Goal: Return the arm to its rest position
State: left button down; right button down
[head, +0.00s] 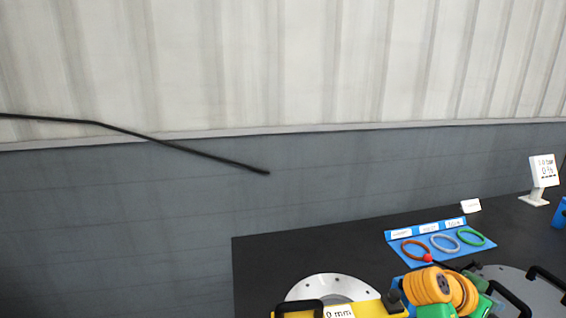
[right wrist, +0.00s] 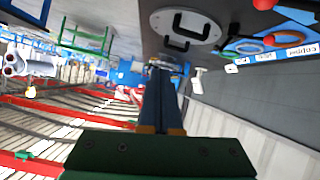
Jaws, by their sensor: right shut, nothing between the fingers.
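My right gripper (right wrist: 160,78) shows in the right wrist view with a green body and long dark fingers. The fingers lie together with nothing between them. They point away over the room, clear of the table and touching nothing I can see. In the head view, the gripper's fingertips cannot be made out clearly. My left gripper is in neither view.
A black table (head: 270,258) holds a blue board (head: 395,236) with brown, grey and green rings. A red ball (head: 427,258) is in front. A grey disc with black handles (right wrist: 205,28), a yellow block (head: 370,309) and a white sign (head: 543,170) are nearby. The table's left edge is clear.

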jog(key=s+d+r+m+g+h, duration=0.5)
jog(key=s+d+r+g+h, duration=0.15)
jog(key=s+d+r, duration=0.85)
jog(key=w+d+f+n+t+y, duration=0.1)
jog(key=d+f+n+t+y, duration=0.15)
jog(key=f+n, duration=0.5)
jog(key=w+d+f+n+t+y, duration=0.1)
jog(key=w+d+f+n+t, duration=0.3)
jog(key=f, duration=0.6)
jog(key=s+d+f+n+y, duration=0.1)
jog(key=d+f+n, duration=0.1)
jog(key=f+n, duration=0.6)
jog(key=s+f+n+y, duration=0.4)
jog(key=s+f+n, duration=0.1)
jog(key=s+f, duration=1.1)
jog(key=s+a+f+m+g+y, duration=0.1)
jog(key=s+a+f+y, duration=0.2)
jog(key=a+f, duration=0.65)
jog(key=s+a+f+m+y, duration=0.1)
jog(key=s+a+f+y, duration=0.25)
jog(key=a+f, duration=0.6)
jog(key=s+a+f+m+y, duration=0.1)
jog(key=a+f+y, duration=0.1)
jog(key=a, duration=2.3)
jog(key=shift+s+a+g+y, duration=0.3)
jog(key=shift+a+y, duration=0.1)
jog(key=shift+y, duration=0.35)
